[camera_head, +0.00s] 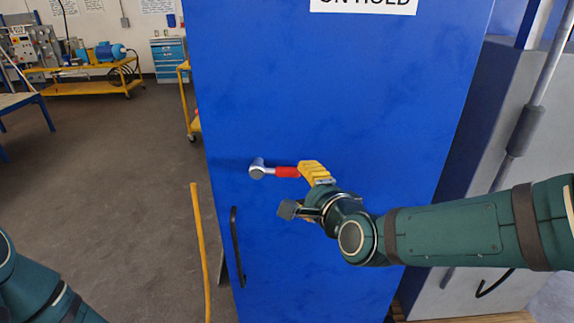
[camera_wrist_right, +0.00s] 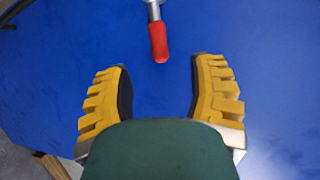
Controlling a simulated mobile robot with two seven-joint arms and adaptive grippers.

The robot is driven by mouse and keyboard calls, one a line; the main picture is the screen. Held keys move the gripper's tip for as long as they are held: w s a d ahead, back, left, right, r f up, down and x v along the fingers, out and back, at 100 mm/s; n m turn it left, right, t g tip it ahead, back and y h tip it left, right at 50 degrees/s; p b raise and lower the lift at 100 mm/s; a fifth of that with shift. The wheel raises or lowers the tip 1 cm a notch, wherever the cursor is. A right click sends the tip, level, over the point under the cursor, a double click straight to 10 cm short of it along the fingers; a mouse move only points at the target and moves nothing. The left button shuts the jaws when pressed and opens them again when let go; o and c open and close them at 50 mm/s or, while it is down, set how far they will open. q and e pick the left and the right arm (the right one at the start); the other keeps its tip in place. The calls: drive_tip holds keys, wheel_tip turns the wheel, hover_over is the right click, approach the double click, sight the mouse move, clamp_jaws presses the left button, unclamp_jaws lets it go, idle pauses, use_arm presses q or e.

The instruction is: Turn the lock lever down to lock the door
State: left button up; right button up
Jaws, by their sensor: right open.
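The lock lever (camera_head: 287,172) has a grey metal hub and a red grip. It sticks out level to the right on the blue door (camera_head: 330,90). My right gripper (camera_head: 302,190) is in front of the door, at the free end of the lever. In the right wrist view the red grip (camera_wrist_right: 159,42) points into the gap between the open yellow fingers of my gripper (camera_wrist_right: 159,68), just beyond the tips, and touches neither finger. One finger and the wrist partly cover the lever's end area in the head view. My left gripper is out of view.
A black pull handle (camera_head: 237,246) is on the door below the lever. A yellow upright bar (camera_head: 201,250) stands left of the door. A grey cabinet with a pipe (camera_head: 525,130) is at the right. The floor at left is open, with yellow workbenches (camera_head: 85,88) far back.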

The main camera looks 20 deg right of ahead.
sight(288, 173)
drive_tip(key=x, duration=1)
drive_tip(key=shift+s+p, duration=0.1)
drive_tip(key=shift+p, duration=0.25)
clamp_jaws()
